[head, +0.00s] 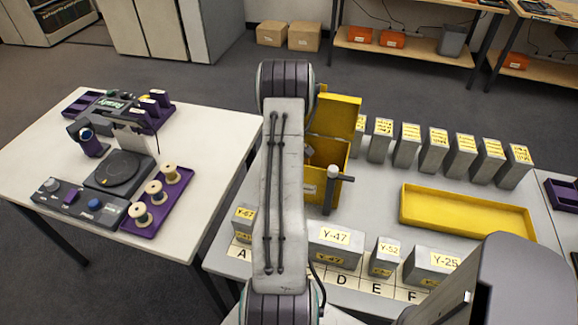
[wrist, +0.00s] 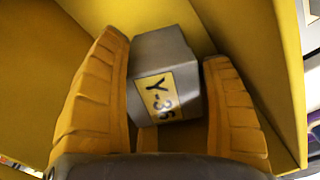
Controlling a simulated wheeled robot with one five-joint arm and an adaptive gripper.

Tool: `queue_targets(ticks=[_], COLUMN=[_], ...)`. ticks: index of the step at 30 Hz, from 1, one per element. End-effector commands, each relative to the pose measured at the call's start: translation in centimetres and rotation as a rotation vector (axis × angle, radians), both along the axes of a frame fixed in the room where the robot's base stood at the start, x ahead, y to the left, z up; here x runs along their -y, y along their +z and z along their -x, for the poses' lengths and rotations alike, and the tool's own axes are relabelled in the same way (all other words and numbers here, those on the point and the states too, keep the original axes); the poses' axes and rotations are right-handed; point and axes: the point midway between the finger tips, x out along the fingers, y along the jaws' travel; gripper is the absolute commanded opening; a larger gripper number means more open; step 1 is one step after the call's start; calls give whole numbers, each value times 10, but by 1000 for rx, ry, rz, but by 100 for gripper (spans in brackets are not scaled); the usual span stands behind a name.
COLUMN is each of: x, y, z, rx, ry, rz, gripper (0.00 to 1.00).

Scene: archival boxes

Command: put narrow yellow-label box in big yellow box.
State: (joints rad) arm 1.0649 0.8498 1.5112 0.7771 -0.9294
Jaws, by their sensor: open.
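The big yellow box (head: 323,178) stands open on the table, right of my arm in the head view, with its lid raised at the back. In the wrist view its yellow walls (wrist: 70,75) surround my gripper. A narrow grey box with the yellow label Y-36 (wrist: 180,55) sits between the fingers, tilted in the picture. My gripper (wrist: 166,50) is open, with a finger on each side of this box. Whether either finger touches it is unclear, and its underside is hidden. In the head view my arm hides most of the gripper.
Grey boxes labelled Y-47 (head: 336,248), Y-52 (head: 385,257) and Y-25 (head: 431,266) stand along the lettered front strip. A row of grey boxes (head: 434,150) stands at the back. A shallow yellow tray (head: 466,226) lies right. A white side table (head: 205,150) stands left.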

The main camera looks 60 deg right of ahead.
Motion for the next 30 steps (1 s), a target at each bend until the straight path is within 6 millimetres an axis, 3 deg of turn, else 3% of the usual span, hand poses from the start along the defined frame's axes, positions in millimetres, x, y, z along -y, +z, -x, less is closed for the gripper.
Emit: queue_targets(ticks=[15,21,30], x=[0,0,-6], y=[85,103,113], z=[0,0,-4], rx=[2,1,2], ry=[0,0,4], rz=[3,1,3], gripper=[74,74,74])
